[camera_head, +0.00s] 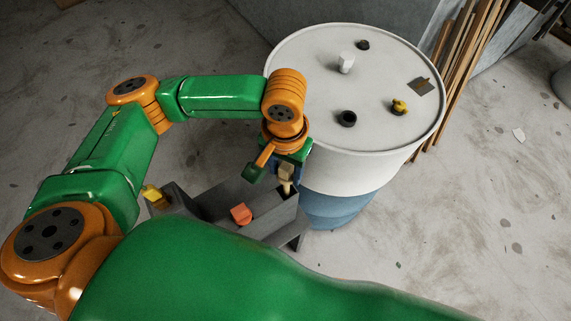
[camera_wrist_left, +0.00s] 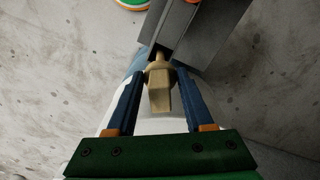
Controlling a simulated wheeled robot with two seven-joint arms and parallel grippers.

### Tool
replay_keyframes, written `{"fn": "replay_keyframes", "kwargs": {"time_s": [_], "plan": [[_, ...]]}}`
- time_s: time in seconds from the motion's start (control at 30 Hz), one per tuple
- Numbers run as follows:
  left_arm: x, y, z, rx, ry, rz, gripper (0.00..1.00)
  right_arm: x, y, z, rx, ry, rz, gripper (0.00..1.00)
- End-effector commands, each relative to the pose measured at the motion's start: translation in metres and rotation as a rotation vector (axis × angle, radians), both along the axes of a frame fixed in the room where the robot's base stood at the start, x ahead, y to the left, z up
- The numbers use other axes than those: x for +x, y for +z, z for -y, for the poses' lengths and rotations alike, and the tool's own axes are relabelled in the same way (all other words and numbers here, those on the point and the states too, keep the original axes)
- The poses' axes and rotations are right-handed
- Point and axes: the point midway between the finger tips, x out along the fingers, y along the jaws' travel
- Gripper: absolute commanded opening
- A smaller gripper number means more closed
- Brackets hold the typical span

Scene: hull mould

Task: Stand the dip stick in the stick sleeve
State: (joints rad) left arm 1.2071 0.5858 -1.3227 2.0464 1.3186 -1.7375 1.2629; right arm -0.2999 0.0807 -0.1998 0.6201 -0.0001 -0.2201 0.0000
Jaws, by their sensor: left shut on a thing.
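My left gripper (camera_head: 286,172) is beside the near-left side of the drum, over the right end of a grey trough-like fixture (camera_head: 270,222). It is shut on a tan piece, which I take to be the dip stick (camera_head: 286,187). In the left wrist view the dip stick (camera_wrist_left: 160,95) sits between the blue fingers of the left gripper (camera_wrist_left: 158,88). Its narrower far end meets a dark opening at the grey fixture's end, likely the stick sleeve (camera_wrist_left: 156,50). I cannot tell how deep the end sits. My right gripper is not in view.
An orange block (camera_head: 241,213) and a yellow piece (camera_head: 153,193) are on the grey fixture. A white and blue drum (camera_head: 330,175) carries a white cylinder (camera_head: 346,62), a black ring (camera_head: 346,118), a yellow piece (camera_head: 399,106) and a small plate (camera_head: 420,87). Wooden planks (camera_head: 452,75) lean behind.

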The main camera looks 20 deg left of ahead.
Motion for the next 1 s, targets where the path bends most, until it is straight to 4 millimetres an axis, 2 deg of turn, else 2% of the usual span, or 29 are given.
{"fn": "replay_keyframes", "kwargs": {"time_s": [1.0], "plan": [[0.000,-0.073,0.000,0.000,-0.001,-0.002,0.00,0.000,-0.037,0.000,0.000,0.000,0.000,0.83]]}}
